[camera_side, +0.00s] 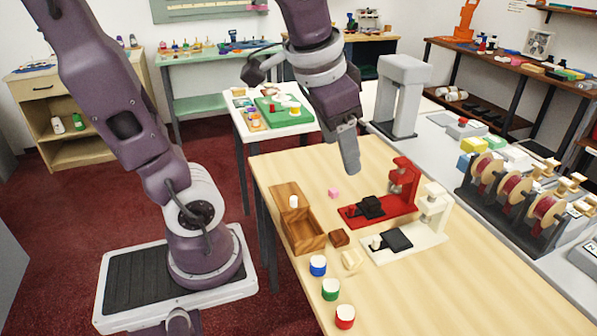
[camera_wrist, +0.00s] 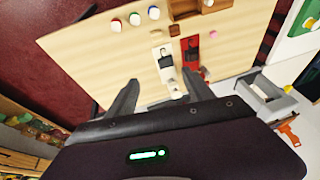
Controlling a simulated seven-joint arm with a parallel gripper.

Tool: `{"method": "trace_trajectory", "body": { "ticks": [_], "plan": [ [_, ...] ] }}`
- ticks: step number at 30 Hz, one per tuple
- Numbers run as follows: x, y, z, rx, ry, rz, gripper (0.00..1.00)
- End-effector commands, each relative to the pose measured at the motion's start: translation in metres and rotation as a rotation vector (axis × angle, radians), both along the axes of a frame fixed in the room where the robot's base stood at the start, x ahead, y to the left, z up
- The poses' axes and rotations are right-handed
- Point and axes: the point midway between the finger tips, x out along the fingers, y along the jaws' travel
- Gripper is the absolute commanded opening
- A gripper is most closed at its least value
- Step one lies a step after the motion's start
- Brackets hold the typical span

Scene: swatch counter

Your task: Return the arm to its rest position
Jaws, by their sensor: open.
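My gripper (camera_side: 347,148) hangs above the far part of the wooden table (camera_side: 450,290), pointing down. In the wrist view my gripper (camera_wrist: 165,93) shows two dark fingers spread apart with nothing between them. A red stand (camera_side: 403,178) and a white stand (camera_side: 436,208) are on the table to the right of the gripper. They also show beyond the fingers in the wrist view, the red stand (camera_wrist: 190,52) and the white stand (camera_wrist: 164,62). My gripper is clear of both stands in the side view.
A wooden box (camera_side: 305,238), a pink cube (camera_side: 333,193), a brown block (camera_side: 340,237) and a cream block (camera_side: 351,260) sit on the table. A grey frame (camera_side: 401,95) stands behind the gripper.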

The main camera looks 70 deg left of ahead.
Motion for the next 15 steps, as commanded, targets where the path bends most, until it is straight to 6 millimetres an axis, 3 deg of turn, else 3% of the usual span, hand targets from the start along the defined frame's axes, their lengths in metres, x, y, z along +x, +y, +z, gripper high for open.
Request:
{"method": "trace_trajectory", "body": {
  "ticks": [1, 3, 6, 15],
  "plan": [
    [-0.026, -0.009, -0.001, -0.029, -0.049, -0.002, 0.61],
    [-0.054, -0.019, -0.007, -0.078, -0.096, 0.000, 0.61],
    [-0.077, -0.027, -0.015, -0.129, -0.136, -0.001, 0.61],
    [-0.084, -0.029, -0.019, -0.148, -0.147, -0.001, 0.61]
  ]
}}
